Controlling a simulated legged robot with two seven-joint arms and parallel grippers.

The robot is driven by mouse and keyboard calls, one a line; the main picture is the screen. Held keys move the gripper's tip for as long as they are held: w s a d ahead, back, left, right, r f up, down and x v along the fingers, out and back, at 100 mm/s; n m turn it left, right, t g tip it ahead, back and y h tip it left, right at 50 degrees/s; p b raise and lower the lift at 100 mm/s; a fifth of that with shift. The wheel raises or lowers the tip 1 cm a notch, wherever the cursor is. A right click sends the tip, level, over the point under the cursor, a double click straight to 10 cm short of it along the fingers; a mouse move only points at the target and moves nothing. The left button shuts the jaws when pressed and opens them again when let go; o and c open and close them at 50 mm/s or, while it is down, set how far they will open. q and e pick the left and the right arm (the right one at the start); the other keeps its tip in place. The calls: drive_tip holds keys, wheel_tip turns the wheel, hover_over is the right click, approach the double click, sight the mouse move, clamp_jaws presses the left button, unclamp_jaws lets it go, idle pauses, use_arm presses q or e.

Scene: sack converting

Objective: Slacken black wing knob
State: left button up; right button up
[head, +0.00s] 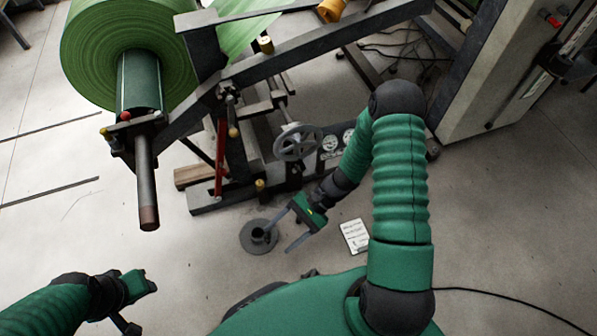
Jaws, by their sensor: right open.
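I cannot pick out a black wing knob with certainty. Small dark fittings (228,96) sit on the machine frame below the angled beam, too small to tell their shape. My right gripper (285,234) is open and empty, its two fingers spread low over the floor in front of the machine. In the picture, its fingers lie just right of a dark round flange (259,237). My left gripper (137,300) is at the lower left, well apart from the machine; its fingers show poorly.
A large green roll (125,40) sits on a shaft (147,185) projecting toward me. A grey handwheel (297,142) and red bar (220,158) are on the frame. A white printed sheet (355,236) lies on the floor. A cabinet (480,75) stands right. Floor at left is mostly clear.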

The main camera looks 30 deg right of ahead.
drive_tip(key=w+d+f+m+t, duration=0.5)
drive_tip(key=w+f+m+t, duration=0.25)
drive_tip(key=m+t, duration=0.55)
drive_tip(key=s+d+f+m+t+h, duration=0.1)
drive_tip(key=d+f+m+t+h, duration=0.3)
drive_tip(key=d+f+m+h, duration=0.8)
drive_tip(key=w+d+r+h+b, duration=0.1)
drive_tip(key=w+h+b, duration=0.1)
drive_tip(key=w, duration=0.6)
drive_tip(key=w+d+r+h+b, duration=0.2)
drive_tip(key=w+b, duration=0.3)
drive_tip(key=w, duration=0.3)
drive_tip(key=shift+d+m, duration=0.2)
drive_tip(key=shift+m, duration=0.2)
drive_tip(key=c, duration=1.4)
drive_tip(key=shift+m+t+p, duration=0.3)
drive_tip(key=shift+m+p, duration=0.45)
drive_tip(key=shift+m, duration=0.15)
drive_tip(key=o, duration=1.4)
